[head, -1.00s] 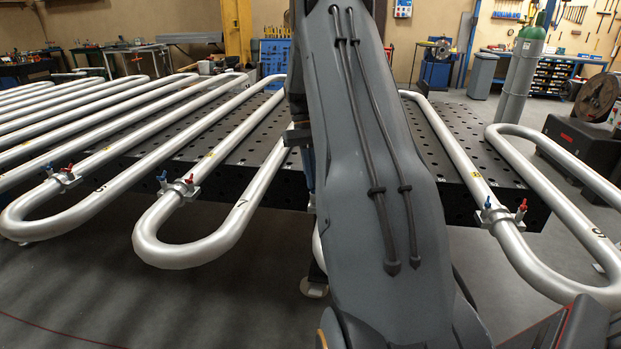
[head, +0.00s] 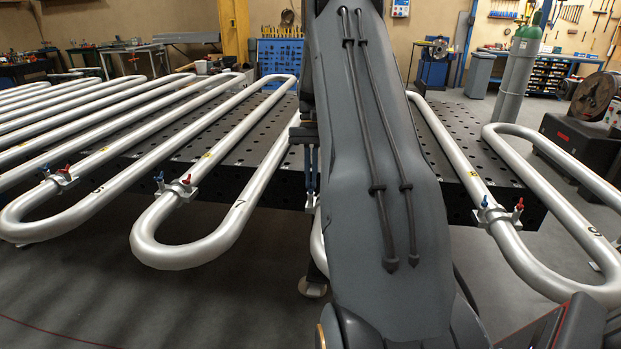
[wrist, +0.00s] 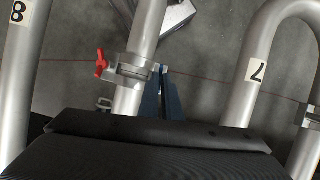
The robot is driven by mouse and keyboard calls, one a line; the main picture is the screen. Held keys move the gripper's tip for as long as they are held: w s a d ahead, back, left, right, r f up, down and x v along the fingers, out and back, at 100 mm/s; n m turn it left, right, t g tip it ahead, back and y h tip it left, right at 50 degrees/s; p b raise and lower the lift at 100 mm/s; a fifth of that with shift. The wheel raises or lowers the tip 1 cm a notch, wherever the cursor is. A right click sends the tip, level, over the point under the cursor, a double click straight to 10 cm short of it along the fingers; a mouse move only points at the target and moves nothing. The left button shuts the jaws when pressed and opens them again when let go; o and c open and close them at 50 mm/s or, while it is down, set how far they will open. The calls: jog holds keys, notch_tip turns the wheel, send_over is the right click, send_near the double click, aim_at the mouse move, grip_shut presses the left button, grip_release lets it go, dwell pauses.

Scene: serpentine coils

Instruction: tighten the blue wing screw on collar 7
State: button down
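In the wrist view a silver collar (wrist: 132,70) clamps the middle pipe, between pipes labelled 8 (wrist: 17,12) and 7 (wrist: 256,71). I cannot read a number on this collar. A red wing screw (wrist: 101,64) stands on its left side. My gripper (wrist: 160,70) has dark blue fingers, with the tips close at the collar's right side. A blue wing screw cannot be made out there; the fingers may hide it. In the head view my gripper (head: 311,190) points down beside my arm, which hides most of this pipe. I cannot tell whether the fingers grip anything.
Other collars carry blue and red screws: one left of my arm (head: 183,190), one far left (head: 62,179), one on the right (head: 497,212). Serpentine pipes lie over a black perforated table (head: 262,178). Grey floor in front is open.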

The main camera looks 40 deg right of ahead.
jog(key=shift+r, duration=0.1)
jog(key=c, duration=2)
grip_release()
jog(key=shift+r, duration=0.1)
jog(key=b+v, duration=0.2)
jog(key=v, duration=0.5)
jog(key=shift+d+r, duration=0.1)
jog(key=shift+r, duration=0.15)
